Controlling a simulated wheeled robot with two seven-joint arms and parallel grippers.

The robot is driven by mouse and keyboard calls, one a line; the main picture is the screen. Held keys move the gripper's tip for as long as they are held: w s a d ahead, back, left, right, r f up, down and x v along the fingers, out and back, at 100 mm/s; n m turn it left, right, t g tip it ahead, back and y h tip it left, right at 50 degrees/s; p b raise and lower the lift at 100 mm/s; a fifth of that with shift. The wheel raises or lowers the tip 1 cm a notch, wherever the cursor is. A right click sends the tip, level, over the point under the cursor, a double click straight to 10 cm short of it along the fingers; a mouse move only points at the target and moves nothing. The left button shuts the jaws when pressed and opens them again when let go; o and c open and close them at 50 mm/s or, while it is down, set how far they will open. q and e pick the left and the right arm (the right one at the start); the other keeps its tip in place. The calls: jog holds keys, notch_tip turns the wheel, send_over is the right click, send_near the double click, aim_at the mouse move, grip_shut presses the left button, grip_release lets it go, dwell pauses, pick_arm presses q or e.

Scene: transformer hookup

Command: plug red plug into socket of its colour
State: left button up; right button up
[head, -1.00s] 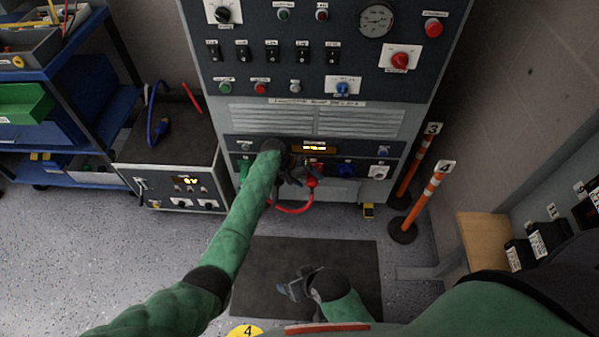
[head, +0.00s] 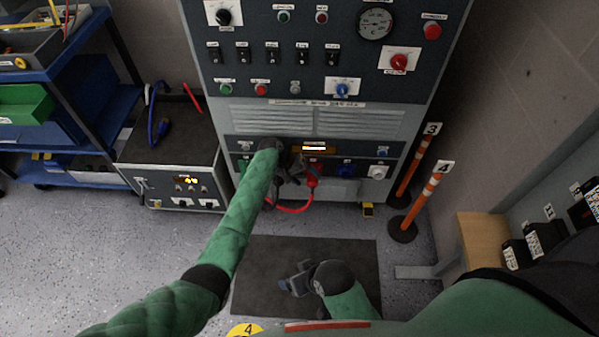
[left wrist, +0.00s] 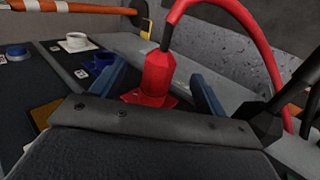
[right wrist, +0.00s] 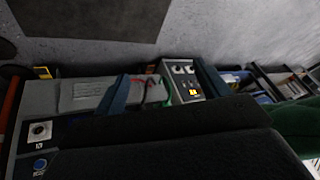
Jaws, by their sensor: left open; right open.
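The red plug (head: 313,180) is at the red socket on the cabinet's lower panel, with its red cable (head: 292,210) looping down to the left. In the left wrist view the red plug (left wrist: 158,76) stands upright on the red socket flange (left wrist: 145,98) and looks seated; the contact itself is partly hidden. My left gripper (head: 300,172) is open at the panel. Its blue fingers stand either side of the plug with visible gaps. My right gripper (head: 290,284) is open and empty, low over the dark mat.
A blue socket (head: 346,170) and a white socket (head: 377,172) sit right of the red one; a green socket (head: 242,165) is at the left. A grey test unit (head: 172,170) stands left of the cabinet. Orange posts (head: 425,200) stand at right.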

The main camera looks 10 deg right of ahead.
pick_arm(q)
jog(key=shift+w+a+r+p, duration=0.1)
jog(key=shift+a+r+p, duration=0.2)
jog(key=shift+r+p, duration=0.15)
jog(key=shift+p+v, duration=0.95)
jog(key=shift+v, duration=0.2)
pick_arm(e)
jog(key=s+d+r+g, duration=0.1)
jog(key=d+r, duration=0.2)
jog(key=r, duration=0.3)
jog(key=shift+s+r+h, duration=0.2)
jog(key=shift+r+h, duration=0.05)
jog(key=shift+h, duration=0.15)
jog(key=shift+d, duration=0.1)
pick_arm(q)
jog(key=v, duration=0.7)
jog(key=shift+a+r, duration=0.25)
pick_arm(e)
jog(key=shift+a+f, duration=0.35)
jog(key=shift+f, duration=0.05)
